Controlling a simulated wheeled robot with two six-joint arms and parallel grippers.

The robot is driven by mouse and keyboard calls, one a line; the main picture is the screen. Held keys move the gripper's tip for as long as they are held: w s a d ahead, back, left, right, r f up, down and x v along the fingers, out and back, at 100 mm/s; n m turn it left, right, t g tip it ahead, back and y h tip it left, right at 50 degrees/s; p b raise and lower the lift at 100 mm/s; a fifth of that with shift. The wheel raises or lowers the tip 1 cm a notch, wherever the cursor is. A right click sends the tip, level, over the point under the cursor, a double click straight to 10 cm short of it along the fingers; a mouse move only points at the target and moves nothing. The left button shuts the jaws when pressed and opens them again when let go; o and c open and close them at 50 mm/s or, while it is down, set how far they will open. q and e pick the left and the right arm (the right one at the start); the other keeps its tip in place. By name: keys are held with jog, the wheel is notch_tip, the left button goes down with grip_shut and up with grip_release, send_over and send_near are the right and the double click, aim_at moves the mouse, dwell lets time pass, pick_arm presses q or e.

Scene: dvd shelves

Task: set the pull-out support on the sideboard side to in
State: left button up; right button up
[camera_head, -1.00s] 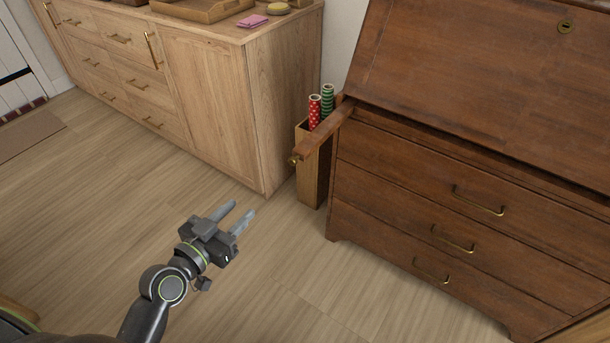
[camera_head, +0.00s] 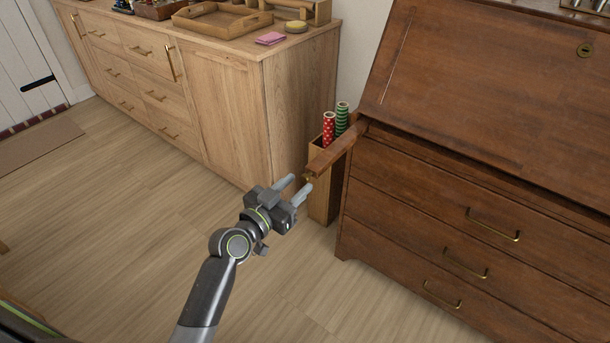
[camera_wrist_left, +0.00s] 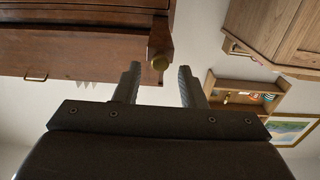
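The pull-out support (camera_head: 334,154) is a brown wooden bar sticking out from the front of the dark wooden desk (camera_head: 440,190), on the side facing the sideboard (camera_head: 235,110). A small brass knob (camera_head: 308,177) sits on its end. My left gripper (camera_head: 299,187) is open, with its fingertips close to the knob. In the left wrist view the support's end and brass knob (camera_wrist_left: 160,60) show just beyond the gap between the open fingers (camera_wrist_left: 158,85), nearer the left finger. Whether a finger touches the knob I cannot tell. My right gripper is out of view.
A narrow wooden bin (camera_head: 322,200) with red and green wrapping rolls (camera_head: 336,124) stands between sideboard and desk, under the support. The sideboard top holds a tray (camera_head: 222,20) and a pink cloth (camera_head: 270,38). The floor (camera_head: 130,210) in front is clear.

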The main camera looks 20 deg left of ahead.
aim_at(304, 179)
pick_arm(q)
jog(key=shift+x, duration=2.1)
grip_shut()
